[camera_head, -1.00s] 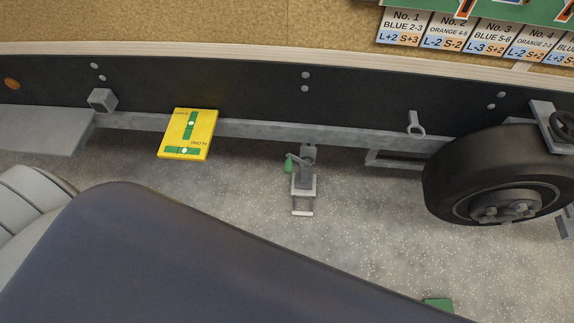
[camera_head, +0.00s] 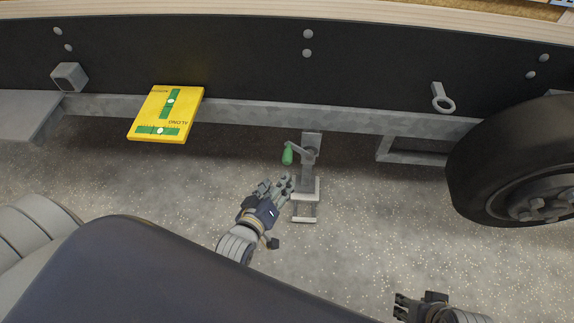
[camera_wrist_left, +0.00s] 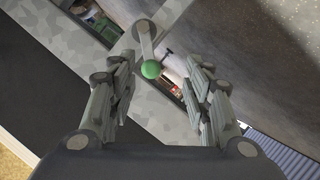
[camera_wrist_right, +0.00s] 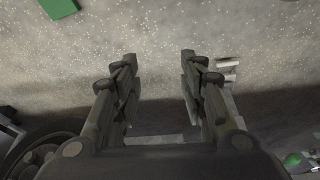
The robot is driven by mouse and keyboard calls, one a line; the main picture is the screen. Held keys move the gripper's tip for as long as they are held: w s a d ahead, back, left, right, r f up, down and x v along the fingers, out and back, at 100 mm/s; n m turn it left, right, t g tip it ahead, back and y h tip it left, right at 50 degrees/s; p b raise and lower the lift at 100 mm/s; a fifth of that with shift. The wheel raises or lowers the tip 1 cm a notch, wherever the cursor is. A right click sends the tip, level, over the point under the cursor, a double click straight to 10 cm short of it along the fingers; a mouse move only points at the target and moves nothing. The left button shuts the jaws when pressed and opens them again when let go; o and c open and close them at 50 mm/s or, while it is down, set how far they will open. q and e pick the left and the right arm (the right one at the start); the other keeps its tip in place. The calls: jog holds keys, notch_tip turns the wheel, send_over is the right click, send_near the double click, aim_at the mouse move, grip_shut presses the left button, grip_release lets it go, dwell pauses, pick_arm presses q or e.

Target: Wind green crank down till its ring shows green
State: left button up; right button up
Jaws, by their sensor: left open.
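The crank's green handle (camera_head: 288,153) hangs from a short grey arm at the top of a grey jack post (camera_head: 308,160) under the trailer's rail. My left gripper (camera_head: 281,186) is open and empty, just below and left of the handle, apart from it. In the left wrist view the green handle (camera_wrist_left: 151,69) shows as a round knob between and beyond the open fingers (camera_wrist_left: 155,62). My right gripper (camera_head: 400,304) is low at the right in the head view; its fingers (camera_wrist_right: 160,55) are open and empty in its wrist view. I cannot make out any ring colour.
A yellow level board (camera_head: 165,115) with two green vials sits on the rail at the left. A grey eye bracket (camera_head: 442,98) and a black wheel (camera_head: 520,165) are at the right. The speckled floor around the jack's foot (camera_head: 305,207) looks clear.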

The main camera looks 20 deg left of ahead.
aim_at(284, 161)
pick_arm(q)
jog(key=shift+n+t, duration=0.4)
jog(key=w, duration=0.2)
jog(key=w+b, duration=0.1)
jog(key=w, duration=0.1)
jog(key=w+a+b, duration=0.1)
jog(key=w, duration=0.1)
jog(key=shift+w+r, duration=0.25)
jog(key=shift+r, duration=0.1)
jog(key=b+x, duration=0.1)
jog(key=x, duration=0.3)
jog(key=shift+w+a+f, duration=0.1)
jog(key=shift+w, duration=0.25)
pick_arm(e)
jog(key=w+a+r+t+y, duration=0.1)
jog(key=w+a+r+t, duration=0.1)
jog(key=w+t, duration=0.2)
jog(key=w, duration=0.2)
jog(key=shift+w+r, duration=0.3)
jog(key=shift+r, duration=0.1)
pick_arm(q)
jog(key=shift+c, duration=0.5)
grip_shut()
